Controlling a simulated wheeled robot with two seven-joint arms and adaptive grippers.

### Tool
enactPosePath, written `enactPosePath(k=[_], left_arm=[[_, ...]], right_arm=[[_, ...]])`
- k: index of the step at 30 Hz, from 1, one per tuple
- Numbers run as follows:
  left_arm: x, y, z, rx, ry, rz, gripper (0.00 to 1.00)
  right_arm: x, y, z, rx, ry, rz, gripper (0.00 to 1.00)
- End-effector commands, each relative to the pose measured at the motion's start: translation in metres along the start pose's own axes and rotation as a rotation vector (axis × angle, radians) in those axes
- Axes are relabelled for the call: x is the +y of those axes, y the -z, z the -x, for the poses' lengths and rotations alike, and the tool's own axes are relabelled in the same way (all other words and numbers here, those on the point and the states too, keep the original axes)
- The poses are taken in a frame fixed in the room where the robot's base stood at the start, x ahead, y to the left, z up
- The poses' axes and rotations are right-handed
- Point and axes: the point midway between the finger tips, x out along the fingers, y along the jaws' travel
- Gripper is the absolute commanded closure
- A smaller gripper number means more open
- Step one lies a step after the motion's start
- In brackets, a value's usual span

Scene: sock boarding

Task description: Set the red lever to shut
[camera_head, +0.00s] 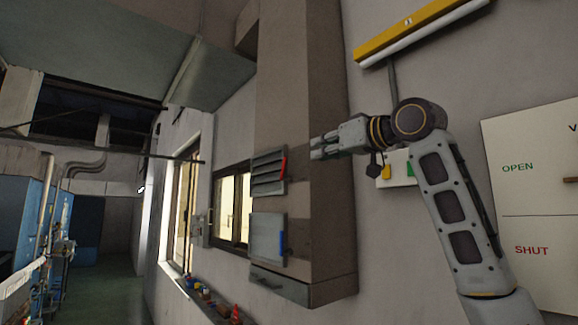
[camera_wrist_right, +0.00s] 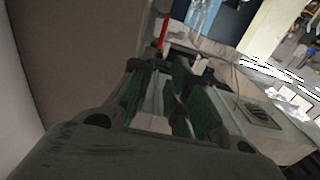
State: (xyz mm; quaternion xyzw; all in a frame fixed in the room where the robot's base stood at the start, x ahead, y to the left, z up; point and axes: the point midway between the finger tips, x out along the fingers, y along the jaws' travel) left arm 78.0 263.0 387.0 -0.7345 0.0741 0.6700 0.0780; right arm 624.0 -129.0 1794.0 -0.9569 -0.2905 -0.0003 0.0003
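The red lever (camera_head: 284,167) is a short, nearly upright handle at the right edge of a grey slatted vent on the tall brown duct. In the right wrist view the red lever (camera_wrist_right: 163,34) stands beyond the fingertips. My right gripper (camera_head: 312,147) is just right of and slightly above the lever in the head view, pointing left. In the wrist view its green-padded fingers (camera_wrist_right: 168,92) are apart with nothing held between them. No contact with the lever is visible. My left gripper is not in view.
A blue handle (camera_head: 282,243) sits on a flat grey panel below the vent. A sign (camera_head: 535,200) at right reads OPEN above SHUT. A yellow bar (camera_head: 415,30) is on the wall above my arm. Small coloured items (camera_head: 207,296) line a ledge at lower left.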

Motion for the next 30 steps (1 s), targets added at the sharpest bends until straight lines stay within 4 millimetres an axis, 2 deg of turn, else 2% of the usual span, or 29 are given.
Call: enactPosePath(k=[11, 17, 23, 30], left_arm=[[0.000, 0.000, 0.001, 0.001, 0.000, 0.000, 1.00], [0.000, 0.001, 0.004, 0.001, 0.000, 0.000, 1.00], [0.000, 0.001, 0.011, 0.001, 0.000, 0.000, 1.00], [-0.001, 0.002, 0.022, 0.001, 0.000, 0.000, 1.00]], right_arm=[[0.000, 0.001, 0.000, -0.001, 0.000, 0.000, 0.82], [0.000, 0.001, -0.007, -0.003, 0.000, 0.000, 0.82], [0.000, 0.002, -0.026, -0.003, -0.001, 0.000, 0.82], [0.000, 0.002, -0.057, -0.004, 0.000, -0.001, 0.82]])
